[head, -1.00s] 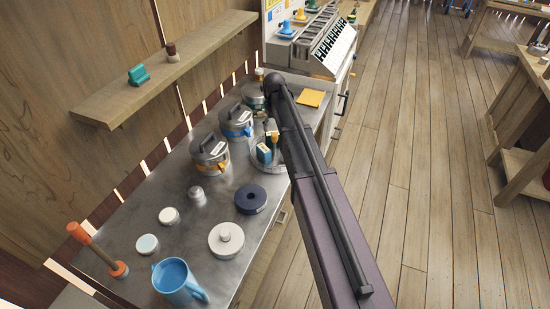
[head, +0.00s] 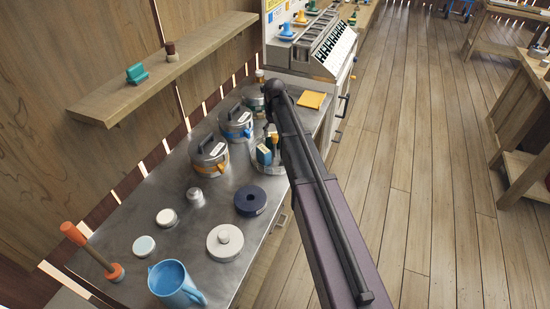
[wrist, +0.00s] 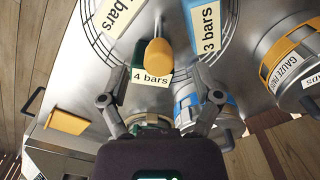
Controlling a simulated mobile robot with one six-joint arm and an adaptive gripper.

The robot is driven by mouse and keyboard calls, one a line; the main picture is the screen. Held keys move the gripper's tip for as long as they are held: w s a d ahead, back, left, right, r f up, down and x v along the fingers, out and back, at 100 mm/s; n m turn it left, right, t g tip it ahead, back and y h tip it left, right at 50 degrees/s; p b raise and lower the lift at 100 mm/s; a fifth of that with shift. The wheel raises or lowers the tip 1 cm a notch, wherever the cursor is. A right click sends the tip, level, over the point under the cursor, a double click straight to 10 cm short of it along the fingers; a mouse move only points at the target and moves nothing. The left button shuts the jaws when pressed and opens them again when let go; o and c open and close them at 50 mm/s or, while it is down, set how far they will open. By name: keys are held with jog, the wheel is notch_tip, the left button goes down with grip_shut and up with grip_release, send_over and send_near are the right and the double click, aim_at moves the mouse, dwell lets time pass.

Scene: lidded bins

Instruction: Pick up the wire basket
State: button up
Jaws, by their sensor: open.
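The round wire basket (wrist: 92,38) is at the top of the wrist view, with thin curved wires. It holds blocks labelled "4 bars" and "3 bars" and a yellow-knobbed tool (wrist: 159,55). In the head view the basket (head: 268,170) sits on the metal counter, partly hidden behind my arm. My gripper (wrist: 158,88) is open, its fingers spread apart over the near side of the basket, with nothing clearly held between them. Whether the fingers touch the rim cannot be told. The gripper is hidden by my arm in the head view.
Lidded canisters (head: 209,155) stand left of and behind the basket on the counter (head: 150,215). A dark blue ring (head: 250,201), a white lidded disc (head: 225,242) and a blue mug (head: 176,284) are nearer. A yellow pad (head: 311,99) lies behind. A shelf (head: 180,70) is above left.

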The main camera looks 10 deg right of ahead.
aim_at(275, 135)
jog(key=shift+f+b, duration=1.5)
jog(key=shift+f, duration=0.35)
grip_shut()
